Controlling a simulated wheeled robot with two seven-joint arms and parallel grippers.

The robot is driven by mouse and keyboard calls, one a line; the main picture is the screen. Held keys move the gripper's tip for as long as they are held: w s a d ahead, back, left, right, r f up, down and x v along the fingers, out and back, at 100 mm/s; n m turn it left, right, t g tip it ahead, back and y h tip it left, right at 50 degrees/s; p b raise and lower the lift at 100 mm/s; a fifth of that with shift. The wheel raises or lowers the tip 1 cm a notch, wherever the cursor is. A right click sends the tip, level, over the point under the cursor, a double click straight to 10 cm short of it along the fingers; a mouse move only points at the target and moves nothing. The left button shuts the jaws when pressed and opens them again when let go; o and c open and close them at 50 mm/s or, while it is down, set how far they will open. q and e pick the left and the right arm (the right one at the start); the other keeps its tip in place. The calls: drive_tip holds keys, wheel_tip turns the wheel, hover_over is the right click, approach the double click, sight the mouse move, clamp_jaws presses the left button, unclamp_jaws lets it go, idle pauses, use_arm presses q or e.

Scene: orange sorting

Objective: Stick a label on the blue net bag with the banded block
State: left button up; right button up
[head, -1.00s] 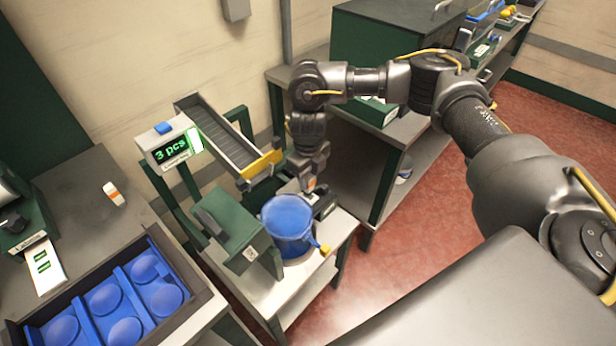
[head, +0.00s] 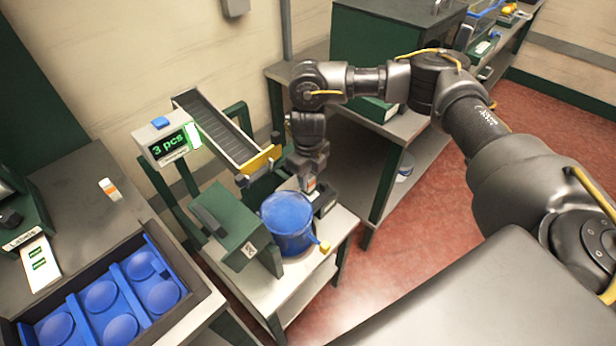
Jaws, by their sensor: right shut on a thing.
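The blue net bag (head: 287,226) looks like a rounded blue tub and stands upright on the small grey stand, with a yellow tab (head: 324,247) at its lower right. My right gripper (head: 309,186) points down just behind the bag's rim, beside a dark device (head: 325,197). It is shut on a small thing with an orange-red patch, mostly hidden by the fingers. A small white block with an orange band (head: 110,189) lies on the left table. A white label strip with green labels (head: 39,264) comes out of the label dispenser (head: 22,236). My left gripper is out of view.
A green press-like fixture (head: 232,225) stands left of the bag. A dark-rimmed tray (head: 196,290) with blue compartments fills the near left. A shelf bench (head: 395,140) stands at right.

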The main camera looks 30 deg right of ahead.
drive_tip(key=shift+f+b, duration=0.3)
drive_tip(key=shift+f, duration=0.2)
idle(0.4)
idle(1.2)
wheel_tip(320, 180, up, 2)
drive_tip(key=p, duration=0.2)
drive_tip(key=shift+r+p, duration=0.2)
drive_tip(key=shift+p, duration=0.1)
drive_tip(key=shift+r+p, duration=0.7)
drive_tip(key=shift+r, duration=0.05)
wheel_tip(320, 180, up, 2)
drive_tip(key=shift+r+p, duration=0.1)
drive_tip(key=shift+p, duration=0.9)
drive_tip(key=shift+r+p, duration=0.45)
